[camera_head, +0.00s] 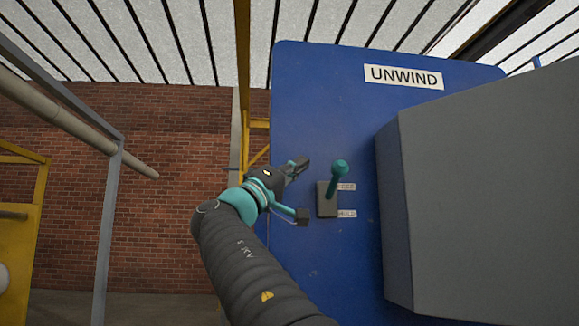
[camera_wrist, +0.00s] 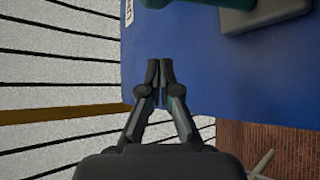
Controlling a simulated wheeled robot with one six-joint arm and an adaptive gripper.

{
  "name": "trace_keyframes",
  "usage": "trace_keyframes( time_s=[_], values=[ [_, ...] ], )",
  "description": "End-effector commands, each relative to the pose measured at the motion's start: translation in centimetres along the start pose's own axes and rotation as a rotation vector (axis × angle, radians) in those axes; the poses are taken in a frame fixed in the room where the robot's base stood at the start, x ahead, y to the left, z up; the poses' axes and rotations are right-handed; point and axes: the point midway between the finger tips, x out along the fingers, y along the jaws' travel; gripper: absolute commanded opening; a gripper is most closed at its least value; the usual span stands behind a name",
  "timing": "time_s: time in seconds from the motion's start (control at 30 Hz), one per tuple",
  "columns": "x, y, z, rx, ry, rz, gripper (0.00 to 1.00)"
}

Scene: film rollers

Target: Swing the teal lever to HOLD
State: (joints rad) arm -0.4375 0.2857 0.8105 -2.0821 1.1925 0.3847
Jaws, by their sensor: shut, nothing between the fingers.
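The teal lever (camera_head: 335,180) stands out from a small grey base plate (camera_head: 326,205) on the blue panel. Its round knob is up, level with or a little above the upper label (camera_head: 346,187), whose word is too small to read surely. The lower label (camera_head: 347,214) appears to read HOLD. My gripper (camera_head: 304,163) is left of the lever, apart from it, near the panel. In the wrist view its fingers (camera_wrist: 160,66) are together and empty. Part of the teal lever (camera_wrist: 185,3) and the base plate (camera_wrist: 262,14) show at that view's top edge.
The blue panel (camera_head: 310,90) bears an UNWIND sign (camera_head: 403,77). A large grey housing (camera_head: 485,190) juts out right of the lever. A yellow post (camera_head: 243,50) stands behind the panel's left edge.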

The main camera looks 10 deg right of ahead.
Motion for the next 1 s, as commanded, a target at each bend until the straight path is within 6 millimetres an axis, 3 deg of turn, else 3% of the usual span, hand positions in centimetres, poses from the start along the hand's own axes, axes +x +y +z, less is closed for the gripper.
trace_keyframes(
  time_s=[0.1,0.37,1.0],
  values=[
    [2.4,0.2,-0.2,-0.001,-0.001,0.002,0.0],
    [5.8,0.2,-0.1,-0.001,-0.001,0.001,0.0],
    [4.2,0.0,3.6,0.0,0.001,0.0,0.0]
  ],
)
